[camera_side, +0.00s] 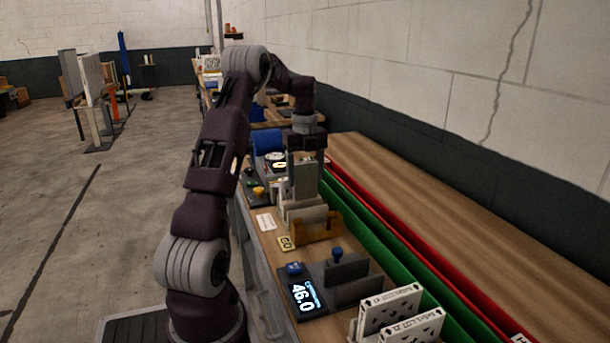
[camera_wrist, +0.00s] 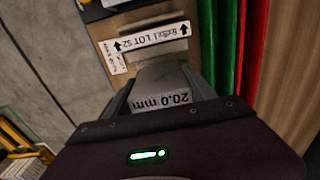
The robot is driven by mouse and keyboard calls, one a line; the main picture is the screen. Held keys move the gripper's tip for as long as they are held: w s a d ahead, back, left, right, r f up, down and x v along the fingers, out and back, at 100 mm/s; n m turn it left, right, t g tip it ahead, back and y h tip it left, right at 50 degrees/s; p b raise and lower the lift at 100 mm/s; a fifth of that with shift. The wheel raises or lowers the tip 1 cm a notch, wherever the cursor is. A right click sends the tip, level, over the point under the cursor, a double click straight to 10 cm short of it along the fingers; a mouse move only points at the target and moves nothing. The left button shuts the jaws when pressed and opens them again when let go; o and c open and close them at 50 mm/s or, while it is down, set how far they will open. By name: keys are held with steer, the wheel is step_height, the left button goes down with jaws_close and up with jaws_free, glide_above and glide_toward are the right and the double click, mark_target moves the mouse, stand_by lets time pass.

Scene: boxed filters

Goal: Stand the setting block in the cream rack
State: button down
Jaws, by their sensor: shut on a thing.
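The setting block (camera_wrist: 165,90) is a grey block marked 20.0 mm, upright between my fingers. My gripper (camera_side: 305,163) is shut on it. In the side view the block (camera_side: 305,182) hangs down below the fingers, and its lower end meets the outline of the cream rack (camera_side: 303,211). I cannot tell whether it is inside a slot, resting on the rack or just above or behind it. The block's bottom is hidden in both views.
An amber rack (camera_side: 318,229) stands just in front of the cream one. A gauge with a 46.0 display (camera_side: 303,297) and white boxed filters (camera_side: 392,308) are nearer. Green (camera_side: 385,240) and red channels border the bench.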

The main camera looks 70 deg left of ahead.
mark_target(305, 199)
steer(key=shift+f, duration=0.1)
stand_by(0.3)
steer(key=shift+f, duration=1.05)
steer(key=shift+f, duration=0.2)
steer(key=shift+f, duration=1.1)
steer(key=shift+f, duration=0.15)
steer(key=shift+f, duration=0.75)
steer(key=shift+f, duration=0.1)
steer(key=shift+c, duration=1.2)
jaws_free()
